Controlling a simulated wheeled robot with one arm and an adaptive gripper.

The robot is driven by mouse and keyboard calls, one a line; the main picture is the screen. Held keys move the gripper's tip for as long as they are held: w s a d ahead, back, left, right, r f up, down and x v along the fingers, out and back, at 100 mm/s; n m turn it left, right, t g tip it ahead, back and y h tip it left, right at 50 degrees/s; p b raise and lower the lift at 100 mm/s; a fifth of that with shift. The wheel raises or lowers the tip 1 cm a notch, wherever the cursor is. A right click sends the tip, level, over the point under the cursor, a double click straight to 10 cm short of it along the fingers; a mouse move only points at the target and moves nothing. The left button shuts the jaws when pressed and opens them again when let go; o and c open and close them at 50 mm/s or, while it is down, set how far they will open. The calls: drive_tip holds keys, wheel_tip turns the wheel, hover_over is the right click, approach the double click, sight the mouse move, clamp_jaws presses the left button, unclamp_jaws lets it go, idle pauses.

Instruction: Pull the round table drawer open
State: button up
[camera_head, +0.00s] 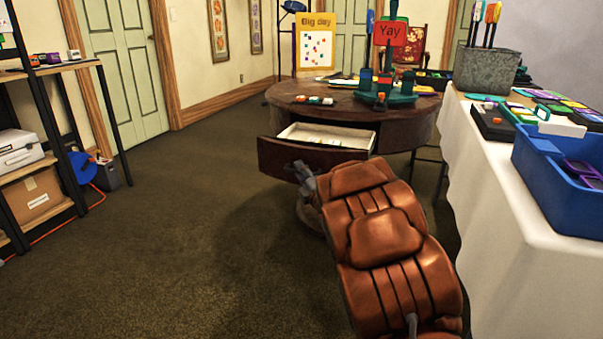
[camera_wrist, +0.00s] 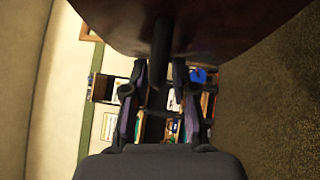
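The round table (camera_head: 420,125) is dark wood, at the middle back of the head view. Its drawer (camera_head: 285,160) stands well out from the table, with its pale inside and a few small items showing. My gripper (camera_head: 299,170) is at the drawer's front face; my arm hides part of that face. In the wrist view, a dark handle (camera_wrist: 162,50) hangs between the fingers of my gripper (camera_wrist: 160,70) from a dark wooden surface at the top. The fingers are apart, with gaps beside the handle; contact cannot be made out.
A white-clothed table (camera_head: 500,220) with a blue bin (camera_head: 560,185) stands close on the right. A shelf unit (camera_head: 50,205) stands at the left. Signs and small items cover the round table's top. The carpet (camera_head: 170,230) left of my arm is clear.

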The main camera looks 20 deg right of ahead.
drive_tip(key=shift+o, duration=0.5)
drive_tip(key=s, duration=0.7)
drive_tip(key=shift+s+f, duration=0.25)
drive_tip(key=shift+f, duration=0.2)
